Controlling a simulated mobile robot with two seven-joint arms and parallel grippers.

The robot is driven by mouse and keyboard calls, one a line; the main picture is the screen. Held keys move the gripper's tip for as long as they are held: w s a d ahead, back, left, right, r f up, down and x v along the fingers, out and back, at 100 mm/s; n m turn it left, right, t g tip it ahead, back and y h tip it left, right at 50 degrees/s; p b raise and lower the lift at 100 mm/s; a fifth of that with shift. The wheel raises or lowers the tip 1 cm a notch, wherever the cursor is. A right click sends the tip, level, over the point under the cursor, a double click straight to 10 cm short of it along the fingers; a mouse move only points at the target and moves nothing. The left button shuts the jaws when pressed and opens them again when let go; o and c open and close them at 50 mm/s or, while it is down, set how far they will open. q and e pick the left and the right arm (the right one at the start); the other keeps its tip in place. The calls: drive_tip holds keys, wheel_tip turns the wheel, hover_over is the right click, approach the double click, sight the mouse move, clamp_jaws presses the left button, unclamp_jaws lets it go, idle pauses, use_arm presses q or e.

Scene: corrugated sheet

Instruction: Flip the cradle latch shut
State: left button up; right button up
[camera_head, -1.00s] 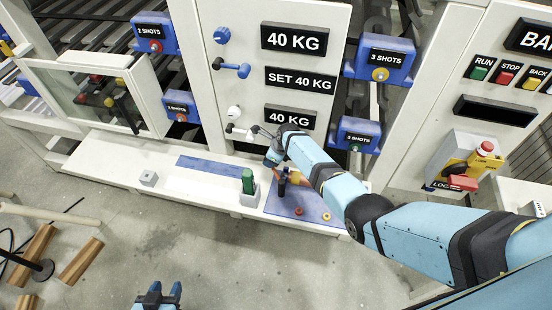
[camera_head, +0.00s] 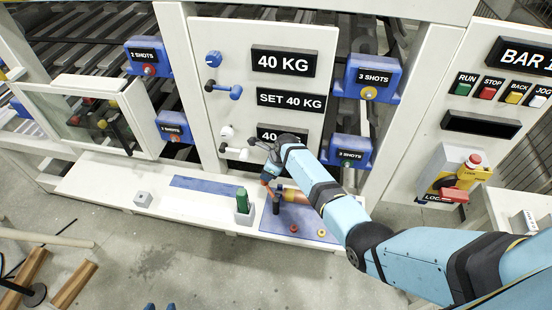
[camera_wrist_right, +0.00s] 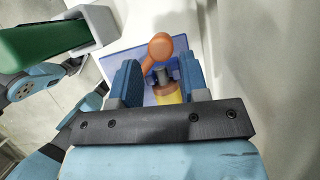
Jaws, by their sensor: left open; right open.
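An orange lever with a round knob (camera_wrist_right: 160,46) shows between the blue fingers of my right gripper (camera_wrist_right: 157,70) in the right wrist view. It sits by a grey clamp and a yellow cylinder (camera_wrist_right: 167,94) over the blue mat. The right fingers are open, one on each side; I cannot tell whether they touch it. Only the tips of my left gripper (camera_head: 160,306) show at the bottom edge, apart and empty.
A green cylinder (camera_head: 242,200) stands in a white holder just left of the mat. The panel with white and blue knobs (camera_head: 236,92) rises close behind my right wrist. A small grey block (camera_head: 143,199) lies farther left on the white ledge.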

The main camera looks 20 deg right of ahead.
drive_tip(key=v, duration=0.9)
drive_tip(key=shift+r, duration=0.3)
